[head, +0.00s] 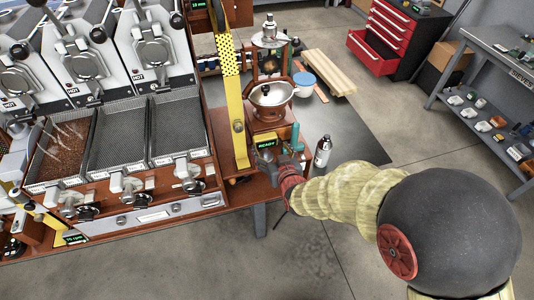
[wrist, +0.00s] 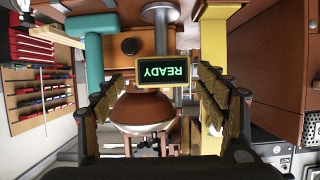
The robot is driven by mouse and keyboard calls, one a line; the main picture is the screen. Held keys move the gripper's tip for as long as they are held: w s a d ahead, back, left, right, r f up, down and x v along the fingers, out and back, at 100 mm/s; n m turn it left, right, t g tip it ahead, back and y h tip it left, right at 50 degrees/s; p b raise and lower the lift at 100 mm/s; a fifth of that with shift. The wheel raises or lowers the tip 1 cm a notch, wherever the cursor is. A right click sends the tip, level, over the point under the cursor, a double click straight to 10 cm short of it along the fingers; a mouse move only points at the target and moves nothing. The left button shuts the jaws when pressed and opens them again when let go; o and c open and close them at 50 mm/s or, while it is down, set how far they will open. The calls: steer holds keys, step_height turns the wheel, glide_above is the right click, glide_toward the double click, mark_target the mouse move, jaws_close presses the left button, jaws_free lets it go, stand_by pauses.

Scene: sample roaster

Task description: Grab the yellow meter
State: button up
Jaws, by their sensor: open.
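The yellow meter shows in the wrist view as a small dark display in a yellow frame (wrist: 163,72), reading READY upside down. In the head view its green READY screen (head: 266,145) is just below the roaster's drum, beside a yellow upright. My gripper (wrist: 160,105) is open, with one finger on each side of the meter in the wrist view. I see nothing held, and the gap in depth to the meter is hard to judge. In the head view my gripper (head: 288,170) is right at the meter's right side, partly hidden by my arm.
A teal pipe (wrist: 95,60) and a yellow upright (wrist: 213,60) flank the meter; the upright (head: 234,100) also shows in the head view. A white bottle (head: 322,152) is close by on the right. The floor at front is clear.

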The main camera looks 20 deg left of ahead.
mark_target(266, 144)
steer(key=b+x, duration=0.1)
steer(key=x, duration=0.5)
steer(key=shift+a+f+b, duration=0.1)
steer(key=shift+a+b, duration=0.2)
steer(key=shift+c, duration=1)
steer(key=c, duration=1.2)
steer(key=shift+c, duration=0.6)
